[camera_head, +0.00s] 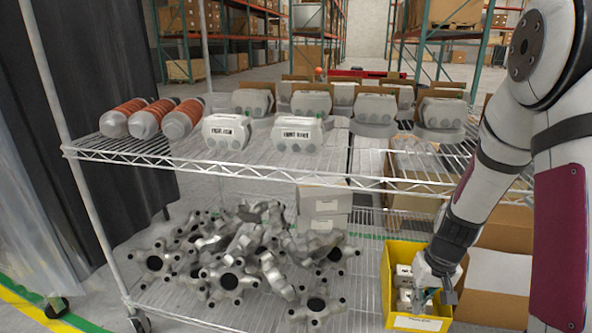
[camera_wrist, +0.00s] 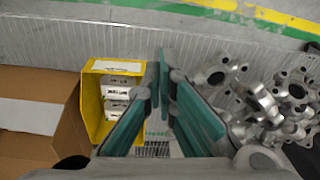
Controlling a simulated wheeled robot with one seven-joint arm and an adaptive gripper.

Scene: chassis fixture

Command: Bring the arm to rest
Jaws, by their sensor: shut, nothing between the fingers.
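My arm comes down from the right side of the head view. My gripper (camera_head: 437,290) hangs over the right part of a yellow bin (camera_head: 432,325) on the lower shelf. In the wrist view the teal-padded fingers of my gripper (camera_wrist: 163,62) converge at their tips and hold nothing. The yellow bin (camera_wrist: 92,72) lies just left of the fingers there, with white boxes (camera_wrist: 121,92) inside. In the head view my gripper hides part of the white boxes (camera_head: 404,280).
Several metal castings (camera_head: 228,279) are heaped left of the bin; they also show in the wrist view (camera_wrist: 290,95). An open cardboard box (camera_head: 494,302) stands to the right. The wire upper shelf (camera_head: 300,172) holds labelled housings and orange-ringed cylinders (camera_head: 150,117).

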